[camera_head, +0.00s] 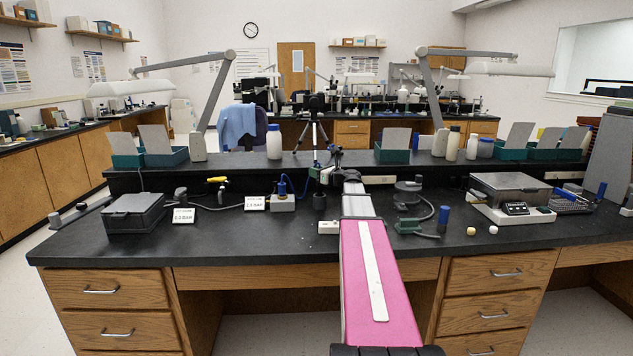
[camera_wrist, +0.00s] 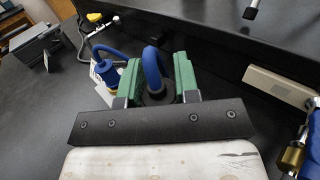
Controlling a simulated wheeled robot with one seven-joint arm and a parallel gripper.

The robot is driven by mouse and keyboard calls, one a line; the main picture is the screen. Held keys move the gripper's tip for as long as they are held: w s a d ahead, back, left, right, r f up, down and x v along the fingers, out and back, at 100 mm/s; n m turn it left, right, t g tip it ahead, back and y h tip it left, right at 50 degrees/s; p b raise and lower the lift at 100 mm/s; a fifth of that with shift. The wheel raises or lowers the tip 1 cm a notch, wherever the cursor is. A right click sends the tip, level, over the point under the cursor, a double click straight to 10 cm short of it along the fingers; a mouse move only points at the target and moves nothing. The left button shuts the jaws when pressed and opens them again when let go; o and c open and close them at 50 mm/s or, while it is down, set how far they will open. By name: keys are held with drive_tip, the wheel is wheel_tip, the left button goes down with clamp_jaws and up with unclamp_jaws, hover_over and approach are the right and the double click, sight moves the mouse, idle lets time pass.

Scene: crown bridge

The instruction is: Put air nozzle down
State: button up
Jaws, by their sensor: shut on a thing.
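My gripper (camera_wrist: 157,82) has its green fingers closed around the air nozzle (camera_wrist: 152,66), whose blue hose arches up between them. The dark round part of the nozzle sits between the fingers, and its lower end is hidden. The blue hose runs left to a blue fitting (camera_wrist: 107,71) on the bench. In the head view my gripper (camera_head: 319,176) is above the back part of the black bench, right of the grey box (camera_head: 283,203) with the blue fitting. The nozzle is hardly visible there. A dark cup-like cylinder (camera_head: 320,201) stands just below my gripper.
Two pressure labels (camera_head: 184,215) stand left of the box. A raised shelf edge (camera_head: 240,176) runs along the back. Stands and a scale (camera_head: 513,213) occupy the right side.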

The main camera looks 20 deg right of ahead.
drive_tip(key=shift+f, duration=1.65)
drive_tip(key=shift+f, duration=0.15)
drive_tip(key=o, duration=0.9)
drive_tip(key=shift+o, duration=0.2)
drive_tip(key=v, duration=1.2)
